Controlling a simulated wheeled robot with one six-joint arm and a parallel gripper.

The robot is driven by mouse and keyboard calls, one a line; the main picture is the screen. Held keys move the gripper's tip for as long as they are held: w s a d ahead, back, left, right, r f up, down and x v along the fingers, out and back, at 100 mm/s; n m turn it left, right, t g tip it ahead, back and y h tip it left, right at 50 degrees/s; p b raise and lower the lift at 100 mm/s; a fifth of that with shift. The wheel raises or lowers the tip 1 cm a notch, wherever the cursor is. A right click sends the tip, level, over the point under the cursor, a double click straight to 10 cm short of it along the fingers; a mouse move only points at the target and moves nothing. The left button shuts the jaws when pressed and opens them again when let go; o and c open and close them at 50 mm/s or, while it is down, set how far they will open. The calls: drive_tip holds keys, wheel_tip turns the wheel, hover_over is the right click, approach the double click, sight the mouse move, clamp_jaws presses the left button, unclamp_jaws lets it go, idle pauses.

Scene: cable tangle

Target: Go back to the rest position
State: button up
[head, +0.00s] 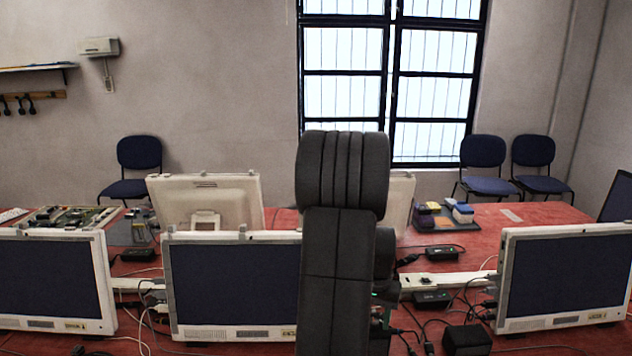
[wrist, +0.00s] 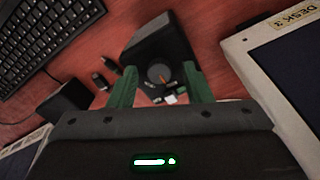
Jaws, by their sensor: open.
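In the wrist view, my gripper (wrist: 162,92) shows two green fingers spread apart, with nothing held between them. Beyond the fingertips, a dark block-shaped object (wrist: 160,45) with a round grey part lies on the red table. Small white and dark pieces show between the fingers. In the head view my dark arm stands upright in the middle and hides part of the table and window; the gripper's fingers cannot be made out there.
Monitors stand on the red table (head: 500,218), at left (head: 52,280), centre (head: 235,285) and right (head: 565,275). Loose cables and black adapters (head: 466,340) lie between them. In the wrist view, a keyboard (wrist: 45,35) is at upper left and a monitor labelled DESK 3 (wrist: 293,17) at right.

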drive_tip(key=shift+r, duration=0.1)
idle(0.3)
wheel_tip(320, 180, up, 13)
wheel_tip(320, 180, down, 14)
drive_tip(key=shift+r, duration=0.25)
drive_tip(key=shift+r+n, duration=0.15)
drive_tip(key=shift+n, duration=0.25)
drive_tip(key=n, duration=0.4)
drive_tip(key=shift+n, duration=0.4)
drive_tip(key=n, duration=0.5)
drive_tip(key=shift+n, duration=0.4)
wheel_tip(320, 180, up, 8)
drive_tip(key=shift+a+f, duration=0.1)
drive_tip(key=shift+f, duration=0.15)
drive_tip(key=shift+s+n, duration=0.1)
drive_tip(key=shift+n, duration=0.2)
